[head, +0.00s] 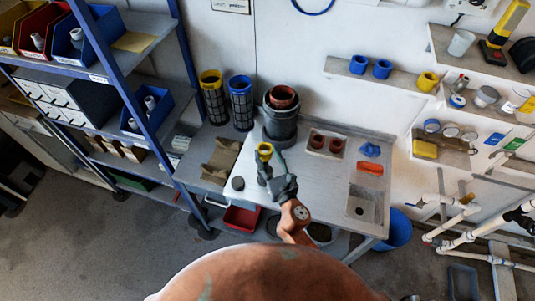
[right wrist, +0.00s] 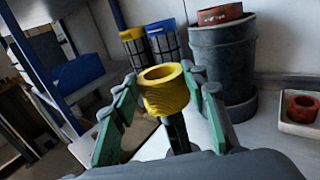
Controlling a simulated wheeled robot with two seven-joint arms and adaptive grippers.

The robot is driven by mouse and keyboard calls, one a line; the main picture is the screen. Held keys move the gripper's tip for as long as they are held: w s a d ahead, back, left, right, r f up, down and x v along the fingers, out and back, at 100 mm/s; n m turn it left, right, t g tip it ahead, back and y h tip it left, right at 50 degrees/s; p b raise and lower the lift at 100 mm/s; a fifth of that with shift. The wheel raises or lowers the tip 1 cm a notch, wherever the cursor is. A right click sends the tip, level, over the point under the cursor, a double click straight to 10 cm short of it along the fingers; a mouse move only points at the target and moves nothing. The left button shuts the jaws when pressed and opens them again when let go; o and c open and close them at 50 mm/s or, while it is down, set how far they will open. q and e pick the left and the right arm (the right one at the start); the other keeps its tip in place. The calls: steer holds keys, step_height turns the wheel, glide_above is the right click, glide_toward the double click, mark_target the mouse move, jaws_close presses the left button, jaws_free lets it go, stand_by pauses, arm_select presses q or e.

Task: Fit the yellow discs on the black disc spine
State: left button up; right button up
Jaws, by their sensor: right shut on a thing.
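My right gripper (head: 266,163) is over the left part of the workbench, shut on a yellow ridged ring (head: 264,149). In the right wrist view the yellow ring (right wrist: 164,90) sits upright between the fingertips (right wrist: 165,92), its round opening facing up. A dark upright post (right wrist: 178,133) shows directly below the ring, with its foot on the bench. I cannot tell whether the ring is around the post or only in front of it. A small dark disc (head: 238,183) lies on the bench left of the gripper. My left gripper is not in view.
A dark bucket (head: 281,122) with a red-brown pot stands behind the gripper. Yellow-topped (head: 213,97) and blue-topped (head: 241,101) mesh cylinders stand at the back left. A tray (head: 312,148) with red-brown cups lies to the right. A brown open box (head: 220,157) is at left.

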steer(key=b, duration=0.6)
glide_above(266, 169)
steer(key=s, duration=0.1)
steer(key=shift+s+d+f, duration=0.1)
steer(key=shift+d+f, duration=0.05)
steer(key=shift+f, duration=1.5)
steer(key=shift+d+f, duration=0.1)
steer(key=shift+f, duration=1.55)
steer(key=shift+f+b, duration=1.85)
steer(key=shift+f, duration=0.5)
steer(key=shift+f, duration=0.2)
steer(key=o, duration=1.2)
steer(key=v, duration=1.2)
steer(key=shift+d, duration=0.1)
